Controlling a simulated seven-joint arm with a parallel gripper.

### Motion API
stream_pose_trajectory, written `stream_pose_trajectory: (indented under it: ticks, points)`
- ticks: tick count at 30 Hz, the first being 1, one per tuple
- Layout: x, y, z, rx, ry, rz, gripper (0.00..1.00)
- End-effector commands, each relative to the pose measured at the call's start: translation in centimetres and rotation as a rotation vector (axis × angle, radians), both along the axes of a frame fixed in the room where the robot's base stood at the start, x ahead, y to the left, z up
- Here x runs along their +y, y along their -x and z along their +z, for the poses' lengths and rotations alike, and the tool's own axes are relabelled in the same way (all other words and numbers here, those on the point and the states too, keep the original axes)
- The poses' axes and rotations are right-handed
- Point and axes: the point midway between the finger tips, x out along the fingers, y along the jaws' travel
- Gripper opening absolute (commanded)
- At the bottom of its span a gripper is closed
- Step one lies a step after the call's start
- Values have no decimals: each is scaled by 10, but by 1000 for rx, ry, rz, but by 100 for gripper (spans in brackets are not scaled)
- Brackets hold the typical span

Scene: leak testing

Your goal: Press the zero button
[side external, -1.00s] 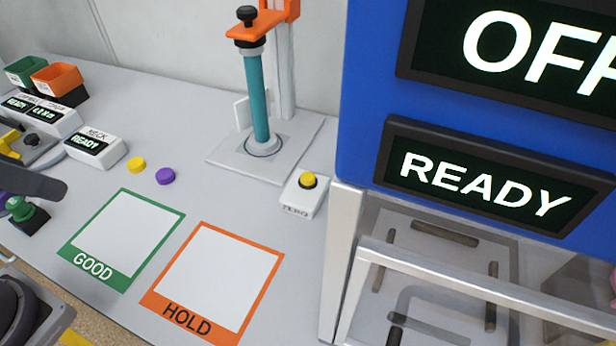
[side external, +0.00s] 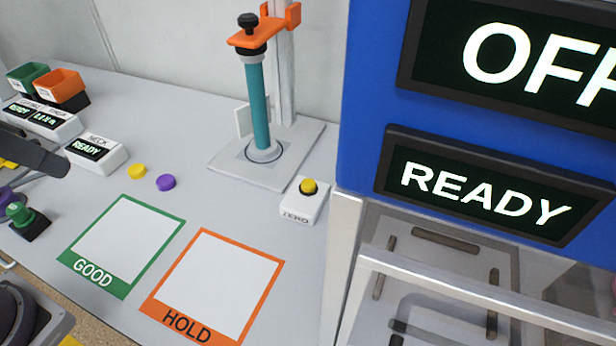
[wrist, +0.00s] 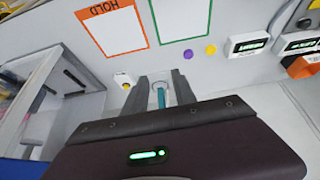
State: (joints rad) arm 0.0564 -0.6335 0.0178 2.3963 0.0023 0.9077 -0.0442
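The zero button (side external: 308,186) is a yellow round cap on a small white box (side external: 303,207) marked ZERO, on the table between the teal column's stand and the blue machine. In the wrist view the white zero box (wrist: 122,78) with its yellow cap is left of my fingers. My gripper (wrist: 161,76) shows there as two grey fingers with a gap between them, open and empty. The teal column shows beyond that gap. My gripper is apart from the button, and nothing touches the cap in the side view.
The teal column (side external: 257,105) stands upright on a grey plate under an orange clamp. The blue machine (side external: 362,105), with a READY display, rises right of the button. A yellow disc (side external: 137,171) and purple disc (side external: 166,182) lie near the GOOD (side external: 71,258) and HOLD (side external: 236,333) frames.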

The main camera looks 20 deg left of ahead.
Motion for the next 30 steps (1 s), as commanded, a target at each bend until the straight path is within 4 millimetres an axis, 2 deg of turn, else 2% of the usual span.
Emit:
stream_pose_trajectory:
  ticks: [1, 4, 7, 10, 12, 15, 18, 21, 30]
  points:
    - [-6, -20, 9, 22, 15, -8, 20]
    - [-26, -72, 23, 67, 43, -8, 1]
    - [-55, -125, 24, 107, 53, -4, 0]
    - [-92, -175, 10, 144, 45, 2, 0]
    - [-122, -203, -7, 161, 32, 4, 0]
    - [-161, -232, -34, 176, 8, 3, 0]
    - [-190, -248, -57, 182, -13, 1, 0]
    - [-207, -256, -71, 182, -25, -1, 0]
    - [-212, -258, -76, 182, -29, 0, 0]
